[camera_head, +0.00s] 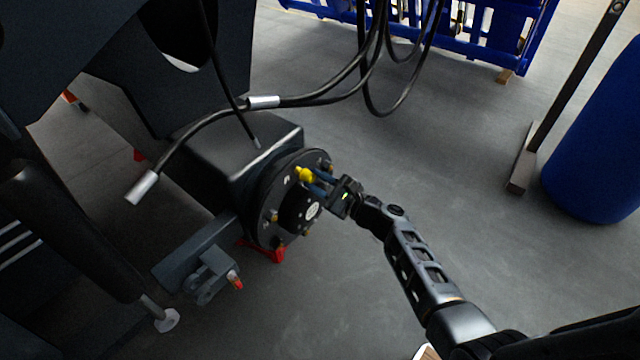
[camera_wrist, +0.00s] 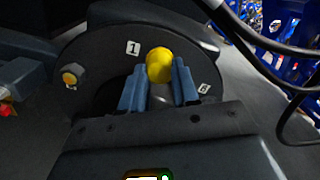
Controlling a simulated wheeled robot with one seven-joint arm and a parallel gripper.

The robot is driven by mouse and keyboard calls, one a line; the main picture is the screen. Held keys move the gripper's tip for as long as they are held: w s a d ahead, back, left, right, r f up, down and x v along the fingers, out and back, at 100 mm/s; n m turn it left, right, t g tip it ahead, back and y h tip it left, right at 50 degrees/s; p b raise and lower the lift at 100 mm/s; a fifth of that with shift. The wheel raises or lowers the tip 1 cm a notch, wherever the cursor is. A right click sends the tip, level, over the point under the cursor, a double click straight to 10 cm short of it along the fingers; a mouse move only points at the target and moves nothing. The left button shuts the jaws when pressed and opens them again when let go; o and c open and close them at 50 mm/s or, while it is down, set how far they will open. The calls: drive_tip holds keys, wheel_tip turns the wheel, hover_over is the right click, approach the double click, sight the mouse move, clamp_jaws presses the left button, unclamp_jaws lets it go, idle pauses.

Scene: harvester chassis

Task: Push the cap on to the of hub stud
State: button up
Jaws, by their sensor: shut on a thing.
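A yellow cap (camera_wrist: 159,65) sits between the two blue fingers of my gripper (camera_wrist: 158,88) in the wrist view, and the fingers are shut on it. The cap (camera_head: 304,175) also shows in the head view at the upper part of the round dark hub (camera_head: 262,211), with my gripper (camera_head: 316,183) reaching it from the right. The cap is at the hub face between the labels 1 and 6. The stud behind it is hidden, so I cannot tell how far the cap is on. Other brass-coloured studs (camera_wrist: 72,75) stand around the hub rim.
Black hoses (camera_head: 330,92) with metal ends hang above the hub. A grey bracket (camera_head: 205,270) is below left, and a red stand (camera_head: 270,252) is under the hub. A blue barrel (camera_head: 600,150) and blue crate (camera_head: 480,30) are farther off.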

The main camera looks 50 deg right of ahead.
drive_tip(key=shift+w+b, duration=0.55)
drive_tip(key=shift+w, duration=0.55)
drive_tip(key=o, duration=0.9)
drive_tip(key=shift+s, duration=0.1)
drive_tip(key=shift+s+p, duration=0.65)
drive_tip(key=shift+s, duration=1.8)
drive_tip(key=s, duration=0.7)
drive_tip(key=shift+s+d, duration=0.2)
drive_tip(key=shift+s, duration=0.2)
